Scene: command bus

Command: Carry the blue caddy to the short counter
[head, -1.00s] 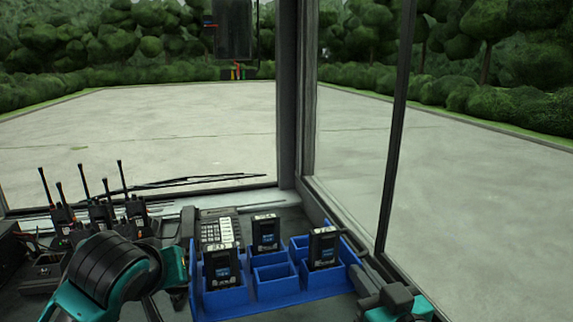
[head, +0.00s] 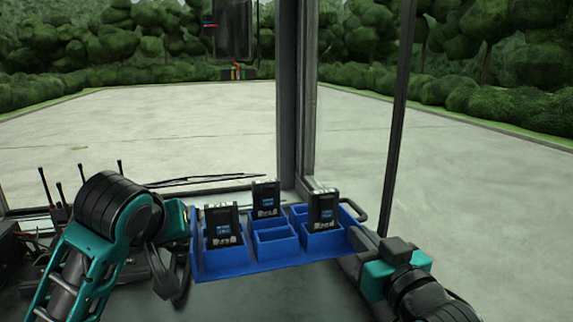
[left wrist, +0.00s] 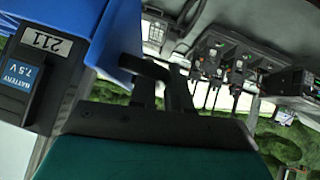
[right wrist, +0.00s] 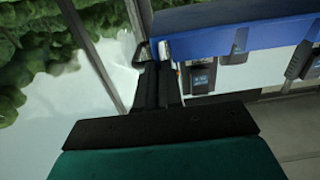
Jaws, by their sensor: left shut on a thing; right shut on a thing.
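The blue caddy (head: 272,262) is held up over the dark counter, roughly level, at the middle of the head view. Three black batteries (head: 222,228) stand in its compartments; other compartments look empty. My left gripper (head: 182,268) is shut at the caddy's left end. In the left wrist view its fingers close on a dark handle beside the blue wall (left wrist: 122,30). My right gripper (head: 358,240) is shut at the right end. In the right wrist view its fingers meet the dark handle there, beside the blue wall (right wrist: 240,30). The short counter cannot be made out.
Several radios with antennas (head: 60,200) stand on the left, partly hidden behind my left arm. They also show in the left wrist view (left wrist: 215,55). The windscreen and a dark window post (head: 395,130) lie beyond the caddy. The counter (head: 270,300) below it looks clear.

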